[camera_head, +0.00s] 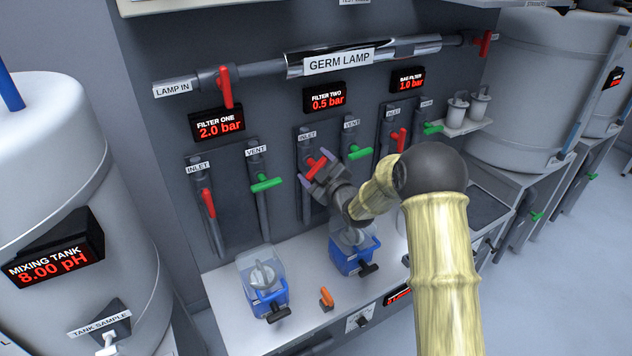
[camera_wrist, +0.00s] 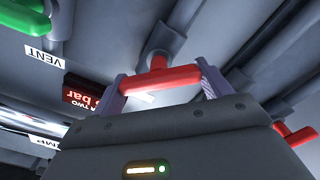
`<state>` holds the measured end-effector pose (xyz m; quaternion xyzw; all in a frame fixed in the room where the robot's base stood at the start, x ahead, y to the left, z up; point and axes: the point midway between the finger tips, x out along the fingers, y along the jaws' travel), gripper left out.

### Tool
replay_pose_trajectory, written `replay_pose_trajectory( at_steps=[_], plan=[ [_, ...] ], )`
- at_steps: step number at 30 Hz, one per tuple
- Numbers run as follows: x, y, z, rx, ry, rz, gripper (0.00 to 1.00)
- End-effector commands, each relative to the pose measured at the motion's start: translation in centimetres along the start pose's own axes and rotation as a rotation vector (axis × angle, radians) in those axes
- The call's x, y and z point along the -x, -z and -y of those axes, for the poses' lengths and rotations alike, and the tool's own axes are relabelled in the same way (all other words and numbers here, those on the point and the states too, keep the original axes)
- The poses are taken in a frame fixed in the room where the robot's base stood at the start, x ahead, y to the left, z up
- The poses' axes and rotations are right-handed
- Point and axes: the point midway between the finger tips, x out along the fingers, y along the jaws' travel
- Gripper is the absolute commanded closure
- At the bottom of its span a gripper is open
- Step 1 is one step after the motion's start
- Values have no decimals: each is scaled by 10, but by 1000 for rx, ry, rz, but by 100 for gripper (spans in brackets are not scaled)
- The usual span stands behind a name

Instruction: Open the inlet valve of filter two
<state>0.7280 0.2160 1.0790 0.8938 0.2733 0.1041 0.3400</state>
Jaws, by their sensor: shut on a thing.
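The filter two inlet valve has a red handle (camera_head: 317,166) on the panel, below the "INLET" label and the filter two display (camera_head: 325,97), which reads 0.5 bar. My gripper (camera_head: 318,181) is at this handle, with its fingers around it. In the wrist view the red handle (camera_wrist: 162,78) spans between the two fingers of my gripper (camera_wrist: 160,86), and the jaws are shut on it. The handle looks tilted in the head view; its exact turn is hard to tell because my gripper covers part of it. The green vent handle (camera_head: 361,152) of filter two is just right.
Filter one's red inlet handle (camera_head: 208,203) and green vent handle (camera_head: 267,185) are left. The bag filter's red handle (camera_head: 399,139) is right. Two blue-based units (camera_head: 266,291) (camera_head: 347,262) and an orange item (camera_head: 327,298) occupy the bench (camera_head: 232,322) below.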

Motion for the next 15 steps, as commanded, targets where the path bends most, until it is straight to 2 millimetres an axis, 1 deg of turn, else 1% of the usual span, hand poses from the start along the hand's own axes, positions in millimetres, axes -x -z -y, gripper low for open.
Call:
replay_pose_trajectory(
  at_steps=[1, 15],
  plan=[
    [0, -6, 6, 40, -1, -2, 45],
    [0, -6, 8, 405, 0, -1, 45]
  ],
)
